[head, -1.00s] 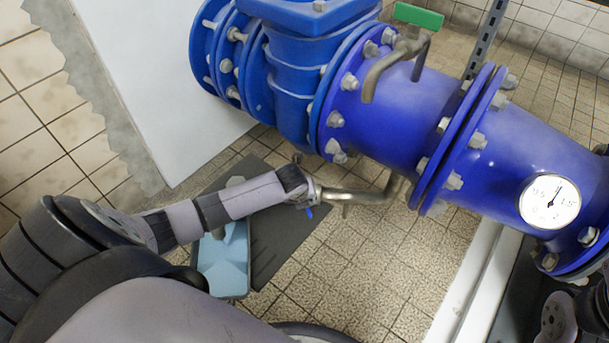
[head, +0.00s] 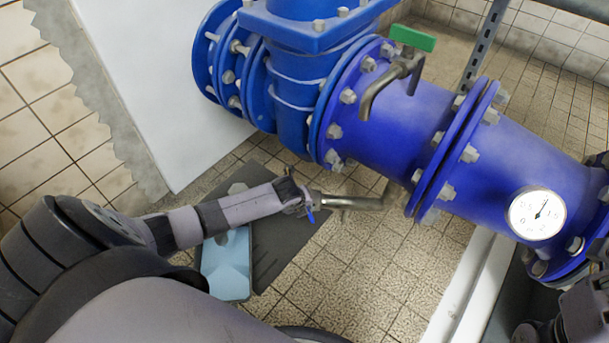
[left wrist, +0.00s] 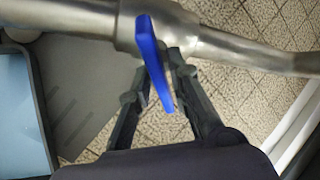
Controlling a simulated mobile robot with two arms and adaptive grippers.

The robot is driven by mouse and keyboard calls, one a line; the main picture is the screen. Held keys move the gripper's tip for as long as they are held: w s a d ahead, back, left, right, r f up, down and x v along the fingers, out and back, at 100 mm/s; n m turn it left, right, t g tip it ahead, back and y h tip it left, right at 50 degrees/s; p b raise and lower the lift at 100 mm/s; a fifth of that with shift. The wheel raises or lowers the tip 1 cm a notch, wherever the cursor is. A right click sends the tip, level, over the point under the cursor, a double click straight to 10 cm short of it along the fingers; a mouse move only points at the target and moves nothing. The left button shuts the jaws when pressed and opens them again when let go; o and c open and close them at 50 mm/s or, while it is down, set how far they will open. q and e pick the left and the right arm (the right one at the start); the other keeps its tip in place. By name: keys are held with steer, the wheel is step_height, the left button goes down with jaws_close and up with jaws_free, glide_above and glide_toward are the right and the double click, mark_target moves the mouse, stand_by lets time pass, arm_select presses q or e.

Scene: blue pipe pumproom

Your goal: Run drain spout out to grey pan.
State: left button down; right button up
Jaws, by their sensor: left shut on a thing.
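The drain spout (head: 352,202) is a bare metal pipe low under the big blue pipe, with an elbow at its right end. A blue lever (head: 310,217) sits near its left end. In the left wrist view the spout (left wrist: 225,45) crosses the top, and the lever (left wrist: 152,60) hides part of the fingertips (left wrist: 160,65).
The big blue pipe (head: 400,120) carries a tap with a green handle (head: 412,38) and a gauge (head: 537,215). A white panel (head: 150,90) stands at the left. Tiled floor (head: 345,275) is clear below the spout.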

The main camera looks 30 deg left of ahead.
stand_by(0.3)
arm_select(q)
steer(key=c, duration=1.7)
jaws_free()
steer(key=v, duration=1.2)
steer(key=shift+s, duration=0.1)
